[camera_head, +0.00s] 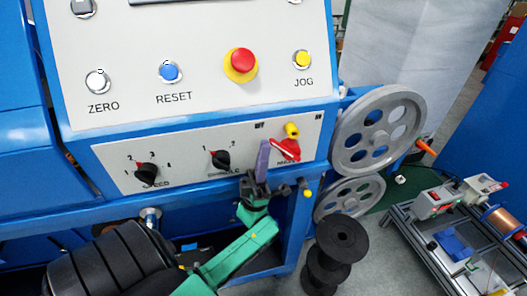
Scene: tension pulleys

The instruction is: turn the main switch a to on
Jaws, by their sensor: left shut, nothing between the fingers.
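The main switch (287,149) is a red rotary knob at the right end of the lower sloped panel. Small labels, hard to read, stand above it on the left and right. A caption below it is partly hidden. Its handle looks slanted, and I cannot tell its exact setting. My left gripper (264,151) comes up from below on a green and black arm. Its purple fingers are shut and empty, just left of the red knob. I cannot tell whether they touch it. My right gripper is not in view.
Black SPEED (147,168) and second rotary (221,160) knobs are to the left. A red emergency button (241,64) is higher up. Grey pulleys (376,130) stand close on the right.

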